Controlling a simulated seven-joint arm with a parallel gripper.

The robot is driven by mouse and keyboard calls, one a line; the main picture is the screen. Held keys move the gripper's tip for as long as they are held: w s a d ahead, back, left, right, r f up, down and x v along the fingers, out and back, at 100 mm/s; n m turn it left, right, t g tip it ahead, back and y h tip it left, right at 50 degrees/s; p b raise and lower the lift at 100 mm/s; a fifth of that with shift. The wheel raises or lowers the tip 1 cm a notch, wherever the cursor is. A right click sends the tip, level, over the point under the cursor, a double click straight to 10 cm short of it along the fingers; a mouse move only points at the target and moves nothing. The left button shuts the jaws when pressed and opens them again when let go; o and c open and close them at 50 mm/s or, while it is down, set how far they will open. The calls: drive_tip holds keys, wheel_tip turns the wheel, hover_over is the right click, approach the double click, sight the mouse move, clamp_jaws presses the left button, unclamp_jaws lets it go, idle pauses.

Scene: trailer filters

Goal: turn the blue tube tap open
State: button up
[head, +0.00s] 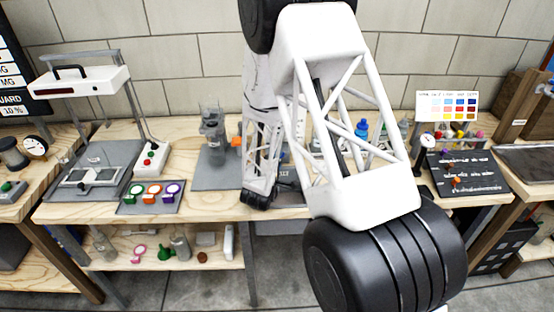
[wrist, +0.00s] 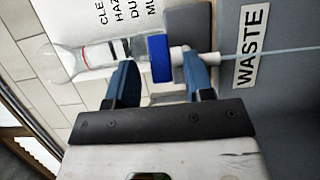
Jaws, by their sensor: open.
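In the wrist view, a blue ring-shaped piece (wrist: 160,58), which looks like the blue tube tap, sits on a tube line. A clear glass piece (wrist: 75,62) is on its left, and a white fitting with a thin tube (wrist: 250,54) is on its right. My gripper (wrist: 158,68) is open, with one blue finger on each side of the blue piece. A gap shows between the left finger and the blue piece; whether either finger touches anything is unclear. In the head view my arm hides the tap and most of the gripper.
A WASTE label (wrist: 251,46) is on a grey surface close by. In the head view, a glass device on a grey stand (head: 213,135) is left of my arm. Three coloured rings lie on a grey plate (head: 150,208). A blue-capped bottle (head: 362,129) stands behind my arm.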

drive_tip(key=shift+w+d, duration=0.25)
drive_tip(key=shift+w, duration=0.25)
drive_tip(key=shift+c, duration=0.3)
clamp_jaws()
drive_tip(key=shift+d+n+t+y, duration=0.1)
drive_tip(key=shift+n+t+y, duration=0.25)
drive_tip(key=shift+y, duration=0.25)
drive_tip(key=shift+w+d+n+g+y, duration=0.1)
drive_tip(key=shift+d+n+g+y, duration=0.25)
drive_tip(key=shift+n+y, duration=1.9)
drive_tip(key=shift+d+n+g+y, duration=0.15)
drive_tip(key=shift+n+g+y, duration=0.4)
drive_tip(key=shift+n+y, duration=1.75)
drive_tip(key=shift+w+d+n+g+y, duration=0.1)
drive_tip(key=shift+d+n+g+y, duration=0.55)
drive_tip(key=shift+y, duration=2.9)
drive_tip(key=shift+a+n, duration=0.4)
drive_tip(key=shift+n, duration=0.05)
drive_tip(key=shift+o, duration=0.3)
unclamp_jaws()
